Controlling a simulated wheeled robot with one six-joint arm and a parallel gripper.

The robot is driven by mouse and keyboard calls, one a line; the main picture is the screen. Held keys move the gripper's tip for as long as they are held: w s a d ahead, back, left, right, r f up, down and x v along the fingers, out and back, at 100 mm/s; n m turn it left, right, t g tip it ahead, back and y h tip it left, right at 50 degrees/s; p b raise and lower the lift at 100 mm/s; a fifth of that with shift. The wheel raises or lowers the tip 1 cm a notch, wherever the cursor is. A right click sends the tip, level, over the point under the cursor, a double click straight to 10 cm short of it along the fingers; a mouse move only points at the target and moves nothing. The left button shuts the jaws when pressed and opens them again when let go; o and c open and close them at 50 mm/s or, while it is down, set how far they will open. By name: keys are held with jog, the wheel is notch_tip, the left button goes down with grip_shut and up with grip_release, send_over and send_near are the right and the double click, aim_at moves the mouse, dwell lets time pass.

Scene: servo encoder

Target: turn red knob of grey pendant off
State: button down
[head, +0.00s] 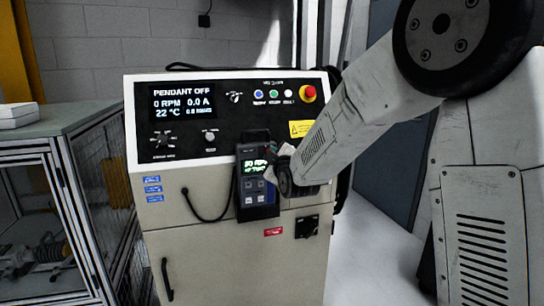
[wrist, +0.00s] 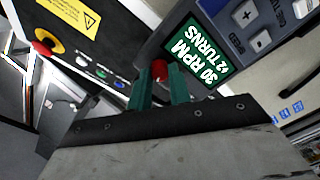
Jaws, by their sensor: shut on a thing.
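The grey pendant (head: 258,205) hangs on the front of the beige console, with a lit green screen and several buttons below it. In the wrist view its screen (wrist: 198,52) reads about 30 RPM and a TURNS line. The red knob (wrist: 160,69) sits at the screen's edge, between the two green fingers of my gripper (wrist: 160,85). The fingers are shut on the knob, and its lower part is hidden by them. In the head view my arm reaches in from the right, and its wrist covers the pendant's right side; the knob is not clearly visible there.
The console's display (head: 182,101) reads PENDANT OFF, 0 RPM, 0.0 A. A red emergency button (head: 308,92) sits at the panel's upper right. A black cable (head: 205,217) loops left of the pendant. A glass-sided cabinet (head: 60,200) stands at left.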

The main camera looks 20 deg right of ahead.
jog(key=shift+n, duration=0.9)
jog(key=c, duration=1.3)
grip_release()
jog(key=s, duration=0.7)
jog(key=shift+s+r, duration=0.1)
jog(key=shift+s, duration=0.3)
